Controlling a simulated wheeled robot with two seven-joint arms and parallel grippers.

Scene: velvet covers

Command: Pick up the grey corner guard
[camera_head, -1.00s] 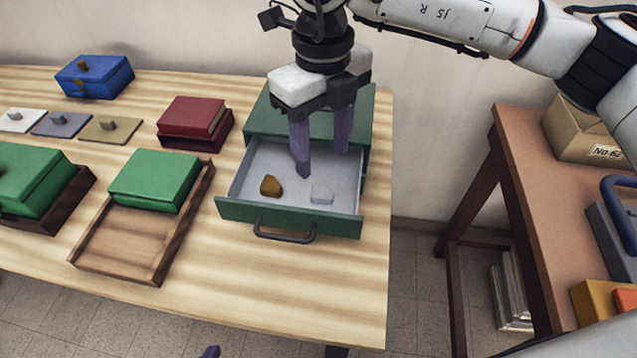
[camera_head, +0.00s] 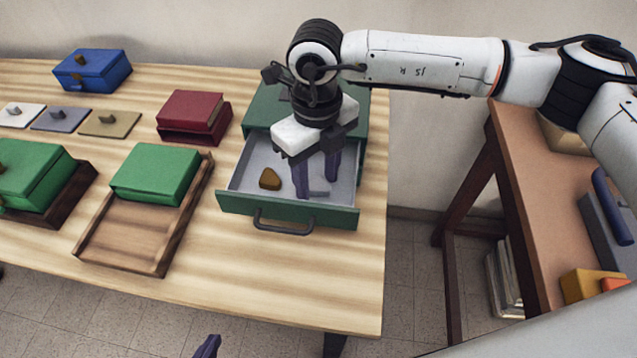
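The grey corner guard (camera_head: 319,186) is a small pale grey piece on the floor of the open green drawer (camera_head: 285,209). It is partly hidden by my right gripper (camera_head: 318,185). That gripper points down into the drawer with its purple fingers apart, one on each side of the guard. I cannot tell whether the fingers touch it. A brown corner piece (camera_head: 269,179) lies to its left in the same drawer. Of my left gripper (camera_head: 208,347) only a purple tip shows at the bottom edge, so its opening is hidden.
The drawer's front with its dark handle (camera_head: 284,222) faces the near side. To the left are a wooden tray with a green box (camera_head: 155,175), a dark red box (camera_head: 191,112), a blue box (camera_head: 92,69) and small plates with knobs. A brown side table (camera_head: 545,190) stands right.

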